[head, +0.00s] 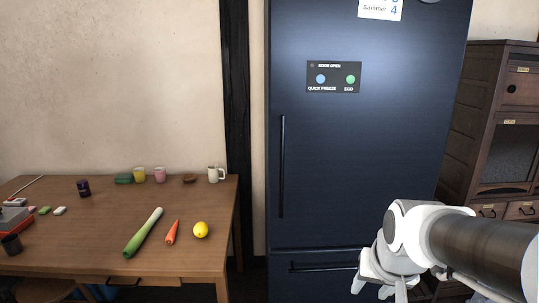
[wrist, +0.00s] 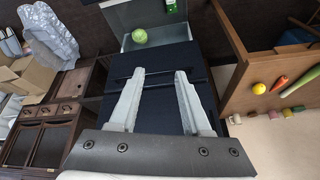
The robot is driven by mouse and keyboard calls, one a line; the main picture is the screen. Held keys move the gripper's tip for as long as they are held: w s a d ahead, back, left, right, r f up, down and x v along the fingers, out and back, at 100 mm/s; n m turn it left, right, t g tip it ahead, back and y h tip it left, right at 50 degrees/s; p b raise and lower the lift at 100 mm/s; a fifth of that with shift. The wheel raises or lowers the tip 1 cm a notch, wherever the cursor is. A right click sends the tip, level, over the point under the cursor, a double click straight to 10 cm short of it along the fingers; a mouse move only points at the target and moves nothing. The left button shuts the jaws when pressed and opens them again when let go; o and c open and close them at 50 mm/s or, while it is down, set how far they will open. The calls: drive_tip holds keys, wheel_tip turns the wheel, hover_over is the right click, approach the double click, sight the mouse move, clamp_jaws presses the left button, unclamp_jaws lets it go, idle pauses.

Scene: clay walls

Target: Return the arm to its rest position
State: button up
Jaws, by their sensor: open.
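My white and grey arm reaches in from the right in the head view. My gripper (head: 381,289) hangs low in front of the dark blue fridge (head: 350,170). In the wrist view, my gripper (wrist: 160,76) has its two pale fingers spread wide, with nothing between them but the dark fridge front behind. The fingertips appear apart from the fridge and its lower handle (head: 325,267).
A wooden table (head: 90,235) at left holds a leek (head: 143,232), carrot (head: 172,232), lemon (head: 201,230) and several cups. A wooden cabinet (head: 480,120) stands right. The wrist view shows cardboard boxes (wrist: 32,78) and a grey open container (wrist: 190,32) holding a green round thing (wrist: 140,36).

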drive_tip(key=s+a+r+n, duration=0.3)
drive_tip(key=s+a+r, duration=0.1)
drive_tip(key=s, duration=0.5)
wheel_tip(320, 180, up, 13)
drive_tip(key=s+p, duration=0.1)
drive_tip(key=p, duration=1.1)
drive_tip(key=shift+a+y+p, duration=0.2)
drive_tip(key=shift+y+p, duration=0.1)
drive_tip(key=shift+p, duration=0.05)
drive_tip(key=shift+s, duration=0.15)
